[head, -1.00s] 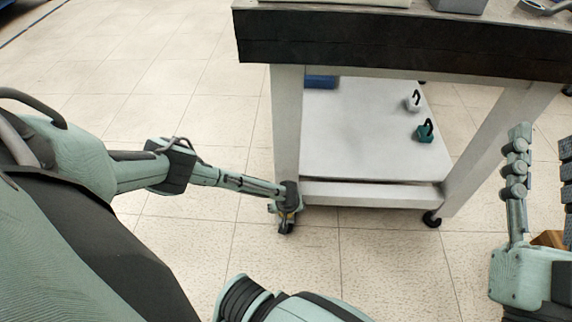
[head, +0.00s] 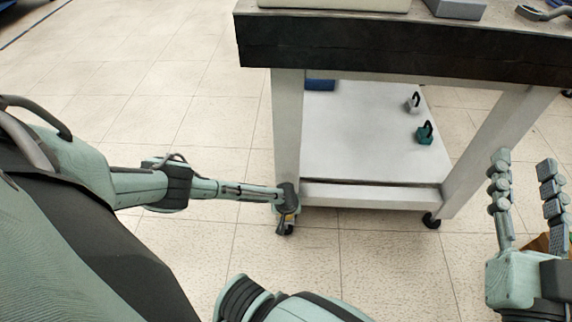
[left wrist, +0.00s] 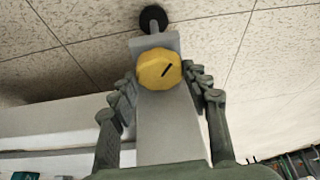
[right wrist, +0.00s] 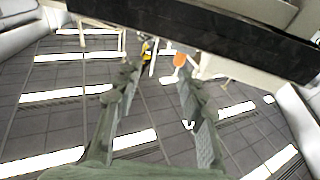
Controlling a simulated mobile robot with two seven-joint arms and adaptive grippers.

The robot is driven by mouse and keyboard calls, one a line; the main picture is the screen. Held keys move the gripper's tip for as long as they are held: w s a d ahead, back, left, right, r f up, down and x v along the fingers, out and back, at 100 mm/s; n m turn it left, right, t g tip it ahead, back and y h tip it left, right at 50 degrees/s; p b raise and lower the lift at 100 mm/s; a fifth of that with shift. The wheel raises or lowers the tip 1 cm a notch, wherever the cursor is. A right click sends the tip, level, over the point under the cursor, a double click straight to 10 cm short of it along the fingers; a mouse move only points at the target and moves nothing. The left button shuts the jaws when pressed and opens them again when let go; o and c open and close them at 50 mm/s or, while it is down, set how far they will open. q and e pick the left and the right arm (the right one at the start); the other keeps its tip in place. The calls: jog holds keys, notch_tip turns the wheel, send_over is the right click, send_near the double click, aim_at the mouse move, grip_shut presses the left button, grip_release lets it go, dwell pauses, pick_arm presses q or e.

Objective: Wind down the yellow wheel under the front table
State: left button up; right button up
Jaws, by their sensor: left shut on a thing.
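My left gripper (head: 287,216) is at the bottom of the front table's (head: 400,45) left front leg. Its fingers stand on both sides of the wheel and are shut on it. In the head view the gripper mostly hides the wheel; only a little yellow shows. My right gripper (head: 527,185) is open and empty, out to the right of the table, its fingers pointing up in the picture.
The table's lower white shelf (head: 365,140) holds a teal weight (head: 425,133), a grey weight (head: 413,102) and a blue item (head: 320,84). The right front caster (head: 431,219) stands on the floor. The tiled floor left of the table is clear.

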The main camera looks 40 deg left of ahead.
pick_arm(q)
jog(key=shift+w+d+r+m+t+h+p, duration=0.15)
jog(key=shift+m+p, duration=0.1)
jog(key=shift+m, duration=0.15)
jog(key=shift+s+d+f+m+t+h+p, duration=0.1)
jog(key=shift+m+t+h+p, duration=0.1)
jog(key=shift+m, duration=0.2)
jog(key=shift+w+m, duration=0.1)
jog(key=shift+m, duration=0.4)
jog(key=shift+m+h, duration=0.45)
jog(key=shift+m, duration=0.25)
pick_arm(e)
jog(key=shift+w+d+f+g+h, duration=0.1)
jog(key=shift+d+f+g+h, duration=0.2)
jog(key=shift+f, duration=0.45)
jog(key=shift+w+d+f+g+h, duration=0.15)
jog(key=shift+f+g, duration=0.3)
jog(key=shift+f, duration=0.25)
jog(key=shift+w+d+f+g+h, duration=0.1)
jog(key=shift+d+f+g+h, duration=0.2)
jog(key=shift+f, duration=0.45)
pick_arm(q)
jog(key=shift+a, duration=0.1)
jog(key=o, duration=1)
jog(key=shift+o, duration=0.8)
jog(key=shift+a, duration=0.15)
jog(key=shift+s, duration=0.2)
jog(key=v, duration=1.2)
